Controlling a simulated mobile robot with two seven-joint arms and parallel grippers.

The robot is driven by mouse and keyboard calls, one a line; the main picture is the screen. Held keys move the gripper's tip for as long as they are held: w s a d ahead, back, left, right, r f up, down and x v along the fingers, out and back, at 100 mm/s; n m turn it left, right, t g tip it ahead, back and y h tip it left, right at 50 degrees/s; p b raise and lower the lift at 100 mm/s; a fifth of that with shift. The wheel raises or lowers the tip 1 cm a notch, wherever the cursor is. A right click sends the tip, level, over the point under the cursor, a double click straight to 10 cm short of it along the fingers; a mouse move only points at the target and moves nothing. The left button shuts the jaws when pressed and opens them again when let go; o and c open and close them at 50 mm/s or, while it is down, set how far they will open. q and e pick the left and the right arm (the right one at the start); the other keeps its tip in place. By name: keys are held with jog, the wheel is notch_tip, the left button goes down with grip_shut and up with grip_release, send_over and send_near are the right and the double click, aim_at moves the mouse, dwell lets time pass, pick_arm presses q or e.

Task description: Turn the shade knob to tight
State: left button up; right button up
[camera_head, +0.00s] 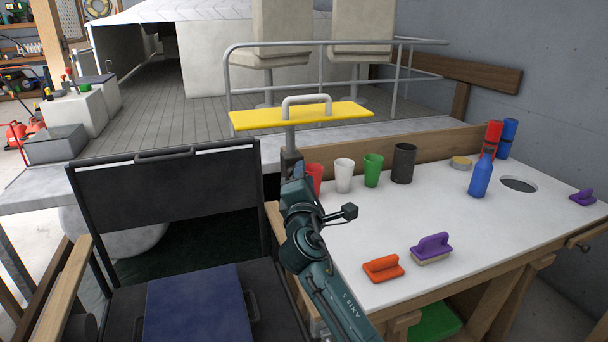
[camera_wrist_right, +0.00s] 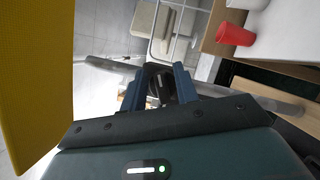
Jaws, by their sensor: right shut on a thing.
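A yellow shade panel (camera_head: 350,113) with a grey arched handle stands on a short grey post (camera_head: 291,138) in the middle of the head view. My right gripper (camera_head: 291,172) is just below that post, with its arm coming up from below. In the right wrist view my gripper (camera_wrist_right: 158,88) has its two blue fingers closed on a small dark piece (camera_wrist_right: 159,76), which looks like the shade knob. The fingers hide most of it, so its turn position cannot be read. The yellow panel (camera_wrist_right: 35,80) fills the left side of that view. My left gripper is not in view.
The white workbench (camera_head: 440,210) on the right holds several cups, a blue bottle (camera_head: 481,178), an orange block (camera_head: 383,267) and a purple-handled brush (camera_head: 432,248). A grey rail (camera_head: 340,43) runs behind the panel.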

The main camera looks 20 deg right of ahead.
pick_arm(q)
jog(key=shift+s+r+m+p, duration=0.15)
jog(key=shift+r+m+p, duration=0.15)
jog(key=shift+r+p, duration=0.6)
pick_arm(e)
jog(key=m, duration=0.1)
jog(key=m+g, duration=0.1)
jog(key=m, duration=0.2)
jog(key=shift+f+m+g, duration=0.25)
jog(key=shift+m+g, duration=0.15)
pick_arm(q)
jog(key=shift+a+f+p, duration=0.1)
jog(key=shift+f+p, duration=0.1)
jog(key=shift+p, duration=0.1)
pick_arm(e)
jog(key=o, duration=0.6)
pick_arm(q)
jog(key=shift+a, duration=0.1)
